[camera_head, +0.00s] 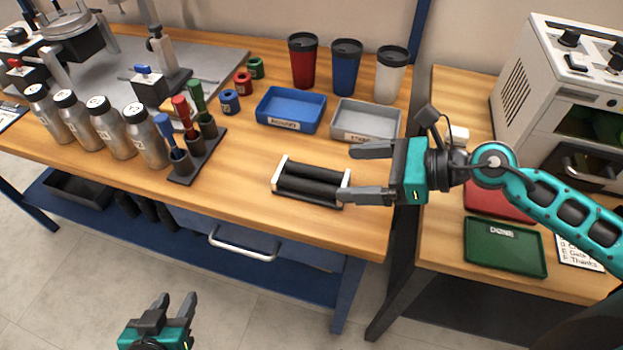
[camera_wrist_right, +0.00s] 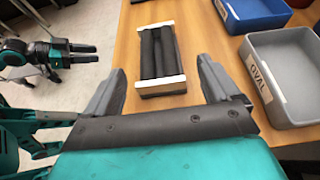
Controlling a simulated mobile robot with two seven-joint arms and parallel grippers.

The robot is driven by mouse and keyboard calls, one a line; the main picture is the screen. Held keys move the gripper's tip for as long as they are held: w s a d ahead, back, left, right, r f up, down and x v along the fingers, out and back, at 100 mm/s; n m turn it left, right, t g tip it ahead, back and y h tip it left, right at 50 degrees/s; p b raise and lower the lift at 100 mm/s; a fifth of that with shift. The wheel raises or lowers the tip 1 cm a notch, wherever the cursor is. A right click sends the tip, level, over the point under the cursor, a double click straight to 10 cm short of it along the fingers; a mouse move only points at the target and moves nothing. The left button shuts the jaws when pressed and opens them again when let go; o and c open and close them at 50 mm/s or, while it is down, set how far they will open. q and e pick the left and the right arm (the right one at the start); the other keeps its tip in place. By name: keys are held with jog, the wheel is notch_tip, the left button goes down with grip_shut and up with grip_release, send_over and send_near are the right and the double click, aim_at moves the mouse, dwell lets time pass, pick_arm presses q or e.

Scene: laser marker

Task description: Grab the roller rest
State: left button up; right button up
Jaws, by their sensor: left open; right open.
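The roller rest (camera_head: 311,184) lies on the wooden bench near its front edge. It has two black rollers between white end plates. It also shows in the right wrist view (camera_wrist_right: 158,58), ahead of the fingers. My right gripper (camera_head: 357,172) is open and empty, just to the right of the rest, with its fingers pointing left toward it. In the right wrist view the rest lies beyond and between the open fingers (camera_wrist_right: 155,92), apart from them. My left gripper (camera_head: 176,306) is open and empty, low over the floor in front of the bench.
A grey tray (camera_head: 366,121) and a blue tray (camera_head: 291,110) stand behind the rest. Three lidded tumblers (camera_head: 346,68) stand farther back. A tool holder (camera_head: 195,152) and several metal bottles (camera_head: 106,127) are to the left. A green tray (camera_head: 505,247) lies on the right table.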

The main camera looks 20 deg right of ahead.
aim_at(320, 177)
jog(key=shift+s+f+x, duration=0.1)
jog(key=shift+x, duration=1.8)
jog(key=shift+s+f+x, duration=0.1)
jog(key=shift+f+x, duration=0.05)
jog(key=shift+x, duration=1.7)
jog(key=shift+c, duration=0.5)
jog(key=c, duration=1.2)
jog(key=shift+r, duration=0.1)
